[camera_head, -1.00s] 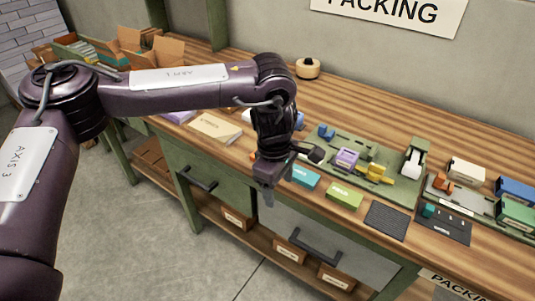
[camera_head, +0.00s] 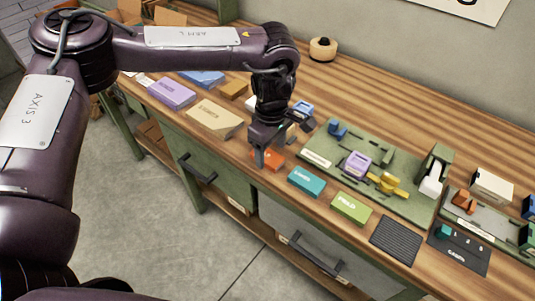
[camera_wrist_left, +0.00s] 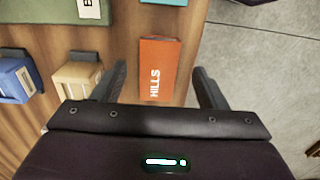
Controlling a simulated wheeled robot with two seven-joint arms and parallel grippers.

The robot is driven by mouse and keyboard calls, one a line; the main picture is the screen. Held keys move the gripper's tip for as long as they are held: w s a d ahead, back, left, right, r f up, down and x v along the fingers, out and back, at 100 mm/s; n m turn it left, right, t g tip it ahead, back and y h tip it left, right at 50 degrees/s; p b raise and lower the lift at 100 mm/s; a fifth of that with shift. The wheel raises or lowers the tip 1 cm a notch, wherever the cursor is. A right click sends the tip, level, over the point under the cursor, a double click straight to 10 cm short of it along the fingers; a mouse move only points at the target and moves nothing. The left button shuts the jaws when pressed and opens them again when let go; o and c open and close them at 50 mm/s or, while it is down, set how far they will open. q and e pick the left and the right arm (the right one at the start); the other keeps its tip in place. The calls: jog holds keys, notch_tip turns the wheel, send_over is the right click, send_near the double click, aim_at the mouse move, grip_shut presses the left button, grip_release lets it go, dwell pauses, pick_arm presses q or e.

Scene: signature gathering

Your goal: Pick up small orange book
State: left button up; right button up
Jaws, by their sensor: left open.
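The small orange book (camera_head: 272,160), lettered HILLS, lies on the wooden bench near its front edge. My left gripper (camera_head: 269,147) is open above it and partly hides it in the head view. In the left wrist view the orange book (camera_wrist_left: 158,72) shows between the two spread fingers, with a gap on each side. Nothing is held. My right gripper is not in view.
A teal book (camera_head: 306,181) and a green book (camera_head: 351,208) lie to the right along the front edge. A tan book (camera_head: 214,117) lies to the left. A green board (camera_head: 400,165) with small items is behind. A cream block (camera_wrist_left: 78,80) sits close to one finger.

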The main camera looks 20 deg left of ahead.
aim_at(267, 158)
pick_arm(q)
jog(key=shift+f, duration=0.7)
jog(key=shift+w+f, duration=0.1)
jog(key=shift+f, duration=0.4)
jog(key=c, duration=1)
jog(key=shift+c, duration=0.3)
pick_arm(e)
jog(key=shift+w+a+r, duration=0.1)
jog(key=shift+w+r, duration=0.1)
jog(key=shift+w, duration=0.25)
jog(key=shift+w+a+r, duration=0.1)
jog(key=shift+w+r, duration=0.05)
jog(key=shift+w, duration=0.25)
